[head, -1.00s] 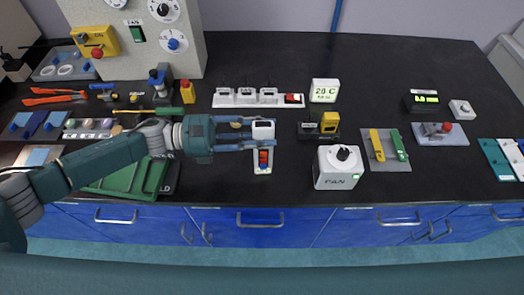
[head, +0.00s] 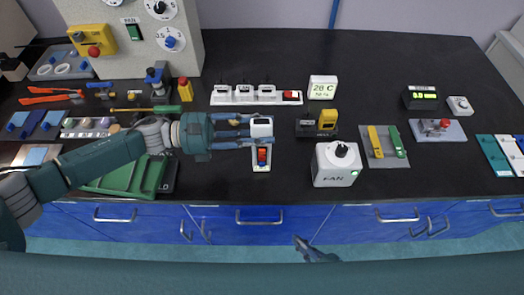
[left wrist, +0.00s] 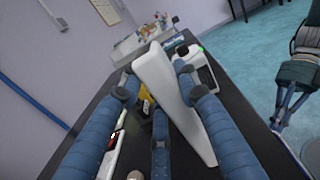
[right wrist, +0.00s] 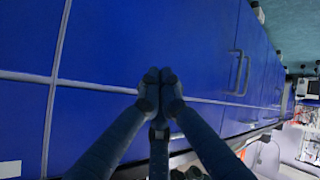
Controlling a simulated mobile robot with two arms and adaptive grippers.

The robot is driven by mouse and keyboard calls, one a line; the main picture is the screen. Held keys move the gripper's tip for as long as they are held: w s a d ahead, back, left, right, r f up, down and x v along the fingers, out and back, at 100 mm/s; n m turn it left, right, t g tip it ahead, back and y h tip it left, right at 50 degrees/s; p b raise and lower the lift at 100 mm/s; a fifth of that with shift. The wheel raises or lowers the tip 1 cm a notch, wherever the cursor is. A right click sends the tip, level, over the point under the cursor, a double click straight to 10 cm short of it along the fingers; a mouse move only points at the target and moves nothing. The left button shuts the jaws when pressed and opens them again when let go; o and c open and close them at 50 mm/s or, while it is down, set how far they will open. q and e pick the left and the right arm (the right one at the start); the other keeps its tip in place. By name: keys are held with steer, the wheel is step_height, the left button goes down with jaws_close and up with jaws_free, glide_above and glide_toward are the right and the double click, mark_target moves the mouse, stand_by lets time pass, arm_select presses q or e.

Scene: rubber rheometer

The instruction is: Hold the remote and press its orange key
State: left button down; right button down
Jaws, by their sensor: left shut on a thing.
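The white remote (head: 262,126) is in my left gripper (head: 254,132), over the front part of the black bench. An orange-red key (head: 262,154) shows on its lower part in the head view, with a small blue patch by it. In the left wrist view the remote (left wrist: 170,95) is a tilted white slab between the fingers, and its keys are hidden. My right gripper (head: 302,243) is low in front of the blue drawers, apart from the remote. In the right wrist view its fingertips (right wrist: 160,77) are together with nothing between them.
A white FAN box (head: 336,166) with a black knob stands right of the remote. A black block with a yellow part (head: 326,119) and a white power strip (head: 256,97) lie behind. A green tray (head: 125,178) is at left. The blue drawers (head: 285,225) have protruding handles.

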mark_target(262, 152)
steer(key=a+r+n+t+y, duration=0.1)
steer(key=a+r+n+y, duration=0.1)
steer(key=r, duration=0.8)
steer(key=w+a+r+n+t+y, duration=0.1)
steer(key=a+r+n+y, duration=0.1)
steer(key=a+r, duration=0.3)
steer(key=a+r+n+t+y, duration=0.1)
steer(key=a+r+n+y, duration=0.2)
steer(key=r, duration=1.1)
steer(key=shift+w+a+r+y, duration=0.2)
steer(key=shift+r+y, duration=0.1)
steer(key=shift+y, duration=0.2)
steer(key=shift+w, duration=0.15)
steer(key=w, duration=0.8)
steer(key=shift+w+a, duration=0.2)
steer(key=shift+w, duration=0.1)
steer(key=shift+w, duration=0.4)
